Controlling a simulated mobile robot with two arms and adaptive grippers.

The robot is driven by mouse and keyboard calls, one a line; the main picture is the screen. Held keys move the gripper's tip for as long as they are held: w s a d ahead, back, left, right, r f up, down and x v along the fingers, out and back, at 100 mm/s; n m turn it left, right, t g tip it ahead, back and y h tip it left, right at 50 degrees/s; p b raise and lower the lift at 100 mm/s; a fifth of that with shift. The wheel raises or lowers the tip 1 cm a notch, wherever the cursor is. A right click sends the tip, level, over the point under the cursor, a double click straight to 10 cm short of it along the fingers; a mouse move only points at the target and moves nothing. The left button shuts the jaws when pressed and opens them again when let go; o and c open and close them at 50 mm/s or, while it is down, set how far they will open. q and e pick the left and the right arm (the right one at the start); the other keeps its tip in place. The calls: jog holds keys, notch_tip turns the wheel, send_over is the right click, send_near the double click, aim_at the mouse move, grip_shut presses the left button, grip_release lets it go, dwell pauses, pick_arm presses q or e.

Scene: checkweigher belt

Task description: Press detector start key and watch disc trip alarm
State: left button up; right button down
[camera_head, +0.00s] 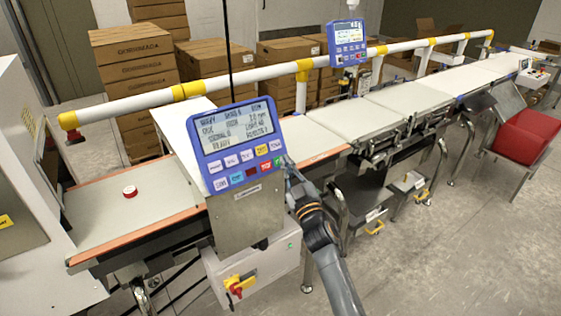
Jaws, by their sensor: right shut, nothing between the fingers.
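A green key (278,162), likely the start key, is at the lower right corner of the panel. My right gripper (287,162) is shut and empty, its tip right beside that corner; I cannot tell whether it touches the key. A small red-and-white disc (130,191) lies on the belt (100,213) to the left of the panel. My left gripper is not in view.
A white rail (255,78) with yellow joints runs above the line. A second blue panel (347,42) stands farther back. More belts (385,117) extend to the right, with a red bin (527,135) beside them. Stacked cartons (135,62) stand behind.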

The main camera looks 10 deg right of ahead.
jog(key=shift+w+a+f+b, duration=0.15)
jog(key=shift+w+f+b, duration=0.05)
jog(key=shift+w+b, duration=0.2)
